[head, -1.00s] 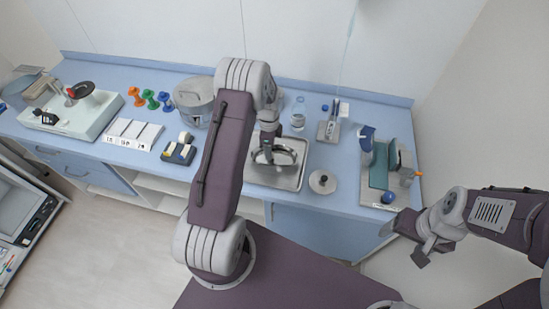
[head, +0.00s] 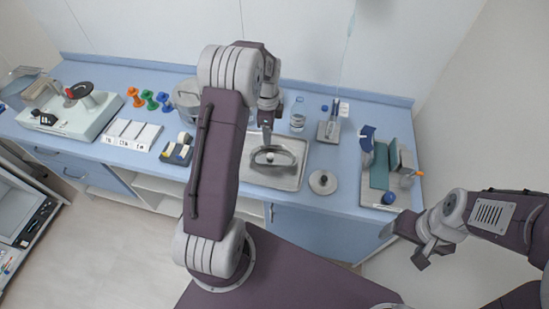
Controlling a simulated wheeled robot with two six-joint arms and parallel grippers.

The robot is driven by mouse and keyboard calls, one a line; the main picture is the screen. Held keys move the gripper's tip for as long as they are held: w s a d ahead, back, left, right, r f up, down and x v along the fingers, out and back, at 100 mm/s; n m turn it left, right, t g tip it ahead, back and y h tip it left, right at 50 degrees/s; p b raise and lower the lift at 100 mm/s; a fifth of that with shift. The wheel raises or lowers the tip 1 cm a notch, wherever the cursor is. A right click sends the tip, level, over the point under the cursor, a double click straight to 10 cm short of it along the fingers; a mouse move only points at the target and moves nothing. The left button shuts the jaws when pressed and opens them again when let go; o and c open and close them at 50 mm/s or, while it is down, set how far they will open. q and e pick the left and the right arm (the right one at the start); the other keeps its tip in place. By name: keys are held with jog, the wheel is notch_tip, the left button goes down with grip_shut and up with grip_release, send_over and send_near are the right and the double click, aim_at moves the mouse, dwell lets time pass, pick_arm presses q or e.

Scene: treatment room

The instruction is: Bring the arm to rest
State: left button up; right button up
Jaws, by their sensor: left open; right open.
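My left arm reaches up across the middle of the head view. Its gripper (head: 267,138) points down at the back edge of the metal tray (head: 292,180); it is open, and its fingers are small and partly hidden by the wrist. A metal bowl-like dish (head: 270,157) lies in the tray, apart from the gripper as far as I can tell. My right gripper (head: 402,248) is open and empty at the right, in front of the counter's edge.
A round lid (head: 322,182) lies right of the tray. A steel pot (head: 187,98) is partly behind my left arm. A clear bottle (head: 298,115), a pen stand (head: 330,130) and a board with a green panel (head: 379,166) stand to the right.

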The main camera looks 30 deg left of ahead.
pick_arm(q)
jog(key=s+d+r+t+b, duration=0.1)
jog(key=s+d+r+b, duration=0.1)
jog(key=s+d+r, duration=0.35)
jog(key=s+d+f+n, duration=0.2)
jog(key=s+d+n, duration=0.1)
jog(key=s+n, duration=0.3)
jog(key=s+d+f+n, duration=0.2)
jog(key=s+d+n, duration=0.1)
jog(key=s+n, duration=0.4)
jog(key=shift+f+n, duration=0.15)
jog(key=shift+n, duration=0.65)
jog(key=shift+a, duration=0.1)
